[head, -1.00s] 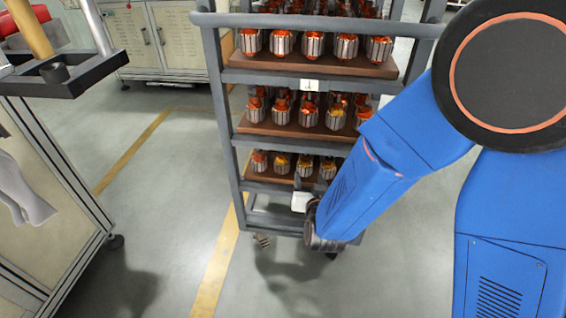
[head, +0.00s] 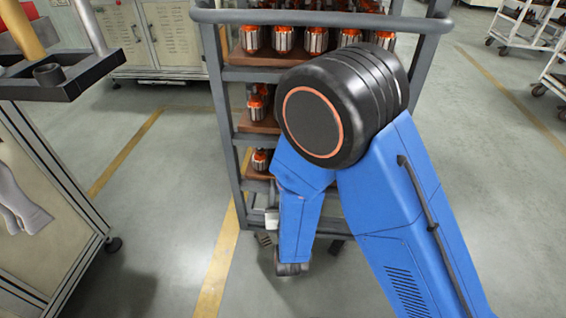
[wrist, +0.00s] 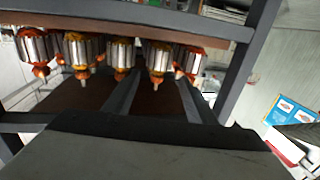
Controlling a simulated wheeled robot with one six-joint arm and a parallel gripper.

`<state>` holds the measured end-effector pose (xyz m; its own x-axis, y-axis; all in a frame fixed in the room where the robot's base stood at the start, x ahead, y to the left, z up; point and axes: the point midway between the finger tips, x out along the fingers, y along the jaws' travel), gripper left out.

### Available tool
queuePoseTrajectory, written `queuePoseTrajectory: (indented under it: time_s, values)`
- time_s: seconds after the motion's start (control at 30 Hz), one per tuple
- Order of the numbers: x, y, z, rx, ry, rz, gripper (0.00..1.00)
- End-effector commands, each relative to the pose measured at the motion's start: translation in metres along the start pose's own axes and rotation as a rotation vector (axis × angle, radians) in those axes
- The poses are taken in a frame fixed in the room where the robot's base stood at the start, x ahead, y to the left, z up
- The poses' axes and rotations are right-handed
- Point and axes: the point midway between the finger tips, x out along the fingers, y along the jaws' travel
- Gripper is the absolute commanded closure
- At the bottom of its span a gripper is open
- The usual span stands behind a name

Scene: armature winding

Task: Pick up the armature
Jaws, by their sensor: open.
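Several armatures with silver bodies and orange windings stand in a row on a brown board (wrist: 130,22) in the wrist view, which looks upside down. My gripper (wrist: 157,80) is open and empty, its two dark fingers pointing toward the row. One armature (wrist: 158,55) appears between the fingertips in the picture; I cannot tell how far off it is. Another armature (wrist: 122,53) is just left of it. In the head view, my arm hides the gripper and much of the rack's lower shelves. Top-shelf armatures (head: 283,40) remain visible there.
The grey rack (head: 222,120) has upright posts and stacked shelves close around my gripper; a post (wrist: 243,65) is at right in the wrist view. A workbench (head: 50,200) stands left. Floor is clear between bench and rack. Other racks (head: 525,35) stand far right.

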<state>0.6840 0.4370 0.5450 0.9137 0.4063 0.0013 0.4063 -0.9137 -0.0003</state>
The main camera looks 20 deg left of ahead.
Motion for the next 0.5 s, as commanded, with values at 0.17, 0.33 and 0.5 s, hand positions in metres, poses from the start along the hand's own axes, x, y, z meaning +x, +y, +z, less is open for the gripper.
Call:
queuePoseTrajectory:
  time_s: [0.17, 0.33, 0.5]
  values:
    - [0.033, 0.001, 0.0, 0.001, 0.0, 0.002, 0.49]
    - [0.059, 0.001, 0.0, 0.0, 0.0, 0.002, 0.49]
    - [0.071, 0.0, 0.0, 0.0, -0.001, 0.0, 0.49]
